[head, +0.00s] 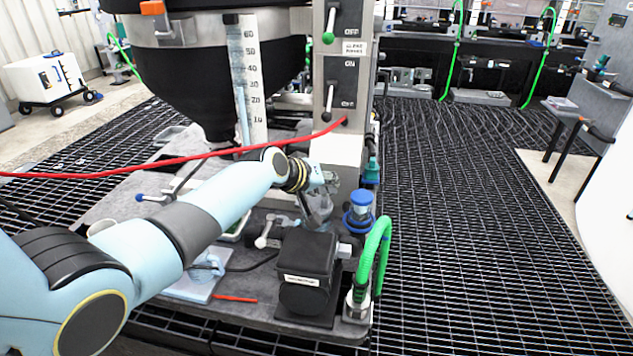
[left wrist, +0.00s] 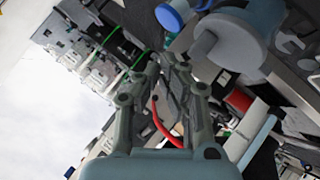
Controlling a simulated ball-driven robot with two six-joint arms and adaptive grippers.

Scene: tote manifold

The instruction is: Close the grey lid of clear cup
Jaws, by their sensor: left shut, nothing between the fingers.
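My left gripper (head: 320,218) reaches in from the left over the grey bench, beside the control column. Its fingers are shut and empty; they also show in the left wrist view (left wrist: 166,64). My right gripper is not in view.
A blue-topped fitting (head: 360,203) stands just right of my left gripper. A black motor-like box (head: 305,272) and a green hose (head: 375,255) are in front. A large black hopper (head: 200,75) hangs behind.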

